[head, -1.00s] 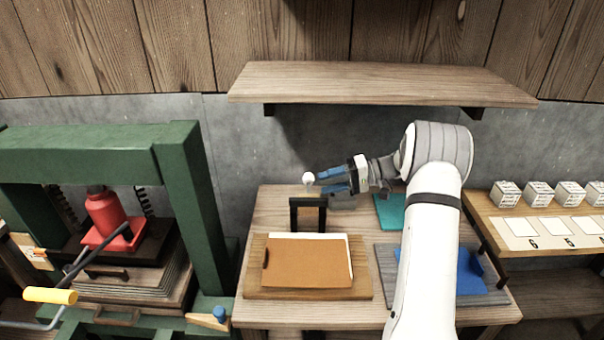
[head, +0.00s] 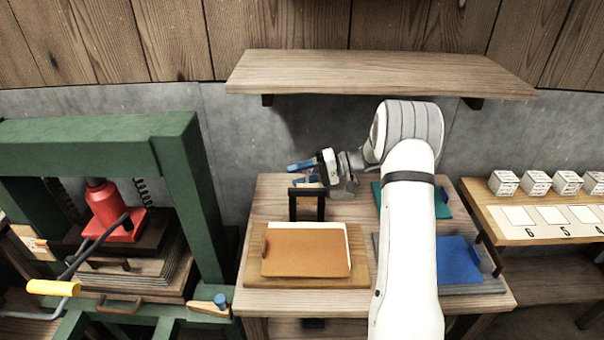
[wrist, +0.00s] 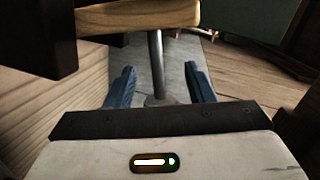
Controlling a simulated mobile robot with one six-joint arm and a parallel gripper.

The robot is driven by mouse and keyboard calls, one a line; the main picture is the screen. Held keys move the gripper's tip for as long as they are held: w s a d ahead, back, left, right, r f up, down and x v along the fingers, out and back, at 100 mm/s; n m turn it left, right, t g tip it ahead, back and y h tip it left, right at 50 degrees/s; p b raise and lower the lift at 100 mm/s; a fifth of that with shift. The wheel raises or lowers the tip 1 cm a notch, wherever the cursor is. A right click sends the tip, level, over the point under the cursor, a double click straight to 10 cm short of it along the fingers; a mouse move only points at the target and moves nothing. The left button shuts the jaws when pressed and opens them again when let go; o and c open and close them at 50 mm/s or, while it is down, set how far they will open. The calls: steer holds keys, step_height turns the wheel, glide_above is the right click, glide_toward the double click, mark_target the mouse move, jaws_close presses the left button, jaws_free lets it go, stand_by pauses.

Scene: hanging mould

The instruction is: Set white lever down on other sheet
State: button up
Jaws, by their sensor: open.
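My gripper (head: 298,173) is open at the back left of the middle table, above and behind a black upright frame; its blue fingers point left. In the wrist view, the open fingers (wrist: 159,72) stand to either side of a grey metal rod (wrist: 156,55), which runs down from a wooden piece (wrist: 135,17). I cannot tell whether the rod is part of the white lever, or whether the fingers touch it. No white lever shows clearly now. A pale sheet (head: 349,236) lies mostly under a brown cover (head: 305,253) on a wooden board; which sheet is meant is unclear.
The black frame (head: 293,205) stands close below my gripper. A blue sheet (head: 460,260) and a teal one (head: 443,204) lie to the right, partly behind my arm. A green press (head: 185,190) stands left, with a yellow-handled bar (head: 53,287). A wooden shelf (head: 380,75) hangs above.

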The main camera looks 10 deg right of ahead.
steer(key=shift+c, duration=0.2)
jaws_close()
stand_by(0.3)
